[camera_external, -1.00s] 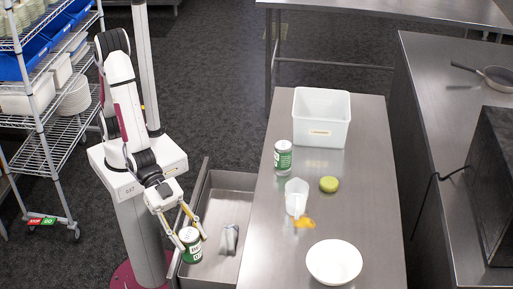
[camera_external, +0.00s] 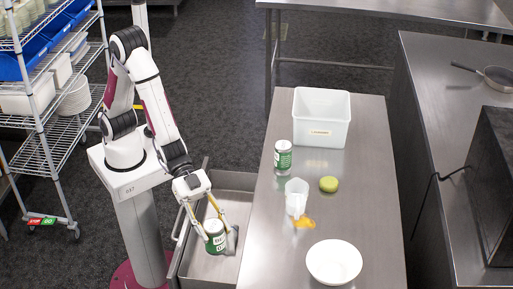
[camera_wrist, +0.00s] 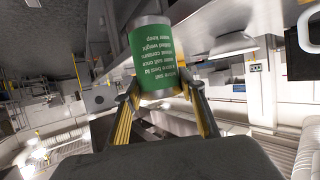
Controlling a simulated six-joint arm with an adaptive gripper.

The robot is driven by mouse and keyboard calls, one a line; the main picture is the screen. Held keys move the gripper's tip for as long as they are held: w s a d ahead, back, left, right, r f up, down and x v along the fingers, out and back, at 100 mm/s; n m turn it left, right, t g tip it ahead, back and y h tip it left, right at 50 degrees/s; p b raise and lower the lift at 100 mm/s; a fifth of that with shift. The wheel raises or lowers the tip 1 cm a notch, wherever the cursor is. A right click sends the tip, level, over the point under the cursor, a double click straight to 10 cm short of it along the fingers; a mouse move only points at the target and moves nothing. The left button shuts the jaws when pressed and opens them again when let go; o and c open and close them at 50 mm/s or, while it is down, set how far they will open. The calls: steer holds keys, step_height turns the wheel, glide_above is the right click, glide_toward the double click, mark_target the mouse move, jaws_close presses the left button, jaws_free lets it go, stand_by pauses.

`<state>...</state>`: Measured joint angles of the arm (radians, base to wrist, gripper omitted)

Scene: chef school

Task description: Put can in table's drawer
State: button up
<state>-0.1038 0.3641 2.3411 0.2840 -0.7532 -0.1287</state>
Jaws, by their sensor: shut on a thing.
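A green-labelled can (camera_external: 214,236) is between the fingers of my gripper (camera_external: 212,218), which is shut on it. In the wrist view the can (camera_wrist: 156,58) sits between the yellow-sided fingertips (camera_wrist: 160,95). The table's drawer (camera_external: 226,180) is pulled open on the left side of the steel table (camera_external: 270,245). The can appears over the open drawer; its height above the drawer floor is hard to tell. A second green-labelled can (camera_external: 283,156) stands upright on the table.
The table also holds a white bin (camera_external: 321,130), a white cup (camera_external: 295,190), a green round item (camera_external: 328,184), an orange item (camera_external: 304,222) and a white bowl (camera_external: 334,262). A grey item (camera_external: 232,238) in the drawer is partly hidden by the can.

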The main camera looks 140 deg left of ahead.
steer(key=s+a+f+m+h, duration=0.2)
steer(key=s+a+f, duration=0.1)
steer(key=s+a, duration=0.2)
steer(key=shift+s+a+f, duration=0.15)
steer(key=shift+a+f, duration=0.15)
steer(key=shift+a, duration=0.55)
steer(key=shift+f, duration=0.1)
steer(key=shift+f, duration=6.8)
steer(key=shift+w+a+f, duration=0.3)
steer(key=shift+w+a, duration=0.4)
steer(key=shift+w+a+f, duration=0.3)
steer(key=shift+w+a, duration=0.4)
steer(key=shift+f, duration=0.1)
